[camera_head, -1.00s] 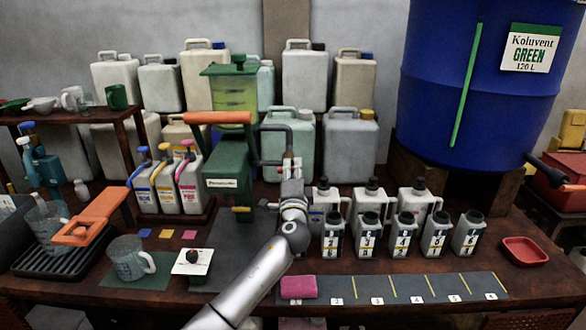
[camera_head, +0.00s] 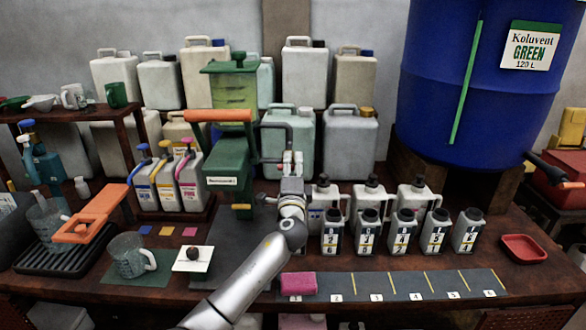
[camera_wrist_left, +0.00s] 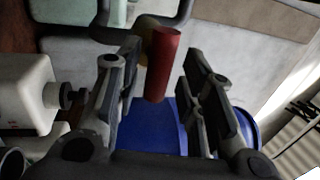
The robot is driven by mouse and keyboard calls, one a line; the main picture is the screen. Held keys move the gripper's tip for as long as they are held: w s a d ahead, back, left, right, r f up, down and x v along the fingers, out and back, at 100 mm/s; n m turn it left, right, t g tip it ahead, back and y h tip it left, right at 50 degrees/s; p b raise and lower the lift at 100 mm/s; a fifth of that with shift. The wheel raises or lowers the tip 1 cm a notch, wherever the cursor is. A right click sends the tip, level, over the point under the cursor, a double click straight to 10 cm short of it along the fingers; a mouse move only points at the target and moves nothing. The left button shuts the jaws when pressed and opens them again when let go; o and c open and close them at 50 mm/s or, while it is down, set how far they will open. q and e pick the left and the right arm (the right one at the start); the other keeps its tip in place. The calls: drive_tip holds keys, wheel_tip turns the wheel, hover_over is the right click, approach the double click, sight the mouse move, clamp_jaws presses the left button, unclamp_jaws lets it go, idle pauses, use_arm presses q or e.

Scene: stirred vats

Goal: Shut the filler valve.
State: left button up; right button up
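The green filler machine (camera_head: 228,165) stands at the back middle of the bench, with a clear green hopper on top and an orange lever (camera_head: 218,116). A dark bent pipe (camera_head: 287,130) stands to its right. My left gripper (camera_head: 292,163) is at the lower end of this pipe. In the left wrist view, a red cylindrical handle (camera_wrist_left: 163,62) shows between the two fingers of my left gripper (camera_wrist_left: 162,85). The fingers are apart, with a clear gap on the right side of the handle. I cannot tell whether the left finger touches it. My right gripper is not in view.
Several numbered bottles (camera_head: 402,232) stand close to the right of my left arm. Behind are large pale canisters (camera_head: 350,140). A blue drum (camera_head: 470,85) is at the right. A pink sponge (camera_head: 298,284) lies in front. A glass jug (camera_head: 130,257) is at the left.

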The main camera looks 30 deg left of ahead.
use_arm(q)
drive_tip(key=v, duration=1.2)
drive_tip(key=shift+f, duration=0.1)
idle(0.4)
